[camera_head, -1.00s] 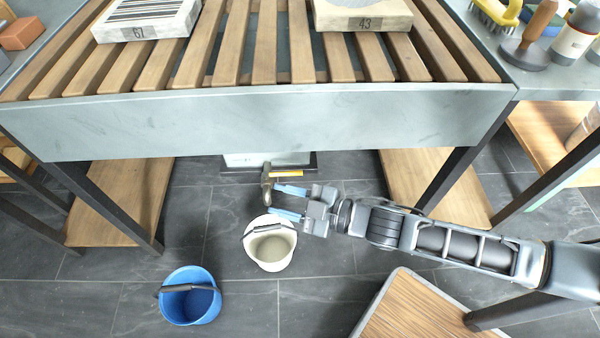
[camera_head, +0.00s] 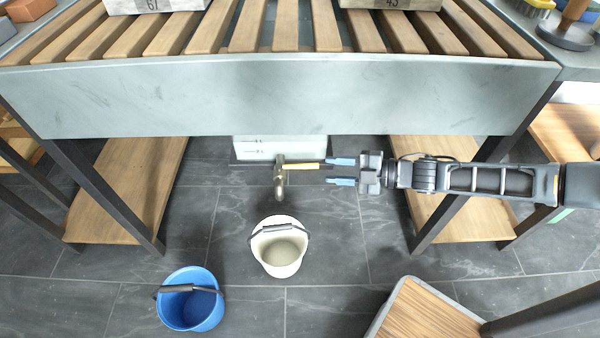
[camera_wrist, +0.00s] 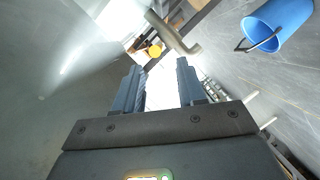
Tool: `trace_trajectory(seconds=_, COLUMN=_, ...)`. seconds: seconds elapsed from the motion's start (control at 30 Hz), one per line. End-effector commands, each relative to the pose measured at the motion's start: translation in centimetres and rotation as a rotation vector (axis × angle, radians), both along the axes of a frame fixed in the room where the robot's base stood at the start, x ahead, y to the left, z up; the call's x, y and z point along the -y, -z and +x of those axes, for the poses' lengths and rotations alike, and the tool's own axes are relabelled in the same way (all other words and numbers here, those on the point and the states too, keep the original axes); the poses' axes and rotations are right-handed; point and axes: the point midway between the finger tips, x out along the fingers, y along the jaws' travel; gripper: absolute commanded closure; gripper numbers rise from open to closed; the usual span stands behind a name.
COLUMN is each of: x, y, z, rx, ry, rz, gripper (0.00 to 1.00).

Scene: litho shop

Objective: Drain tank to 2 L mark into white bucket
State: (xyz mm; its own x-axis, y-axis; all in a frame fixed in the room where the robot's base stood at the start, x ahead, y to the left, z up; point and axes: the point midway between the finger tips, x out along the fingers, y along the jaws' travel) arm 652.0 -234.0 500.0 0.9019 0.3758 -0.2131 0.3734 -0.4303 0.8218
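The pale tank (camera_head: 262,153) sits under the slatted bench, with its top hidden by the bench front. Two level marks show, their numbers hard to read. Its metal tap (camera_head: 280,183) points toward me, and its yellow handle (camera_head: 306,166) sticks out to the right. The tap (camera_wrist: 178,36) and the yellow handle end (camera_wrist: 155,51) also show in the wrist view. The white bucket (camera_head: 262,257) stands on the floor below the spout, slightly nearer me; I see no stream. My gripper (camera_head: 330,171) is open and empty, its blue fingertips just right of the handle's end.
A blue bucket (camera_head: 190,311) stands on the floor at the front left. The bench front (camera_head: 290,95) overhangs the tank. Bench legs and low wooden shelves (camera_head: 130,190) flank the space. A wooden-topped piece (camera_head: 425,315) stands at the front right. The floor between is clear.

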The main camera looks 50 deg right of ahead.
Motion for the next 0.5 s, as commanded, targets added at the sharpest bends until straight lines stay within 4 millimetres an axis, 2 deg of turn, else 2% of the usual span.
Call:
trace_trajectory(seconds=0.13, x=0.6, y=0.1, z=0.7, rx=0.008, ry=-0.007, rz=-0.017, gripper=0.6)
trace_trajectory(seconds=0.5, x=-1.6, y=1.3, z=5.5, rx=0.008, ry=-0.008, rz=-0.015, gripper=0.6)
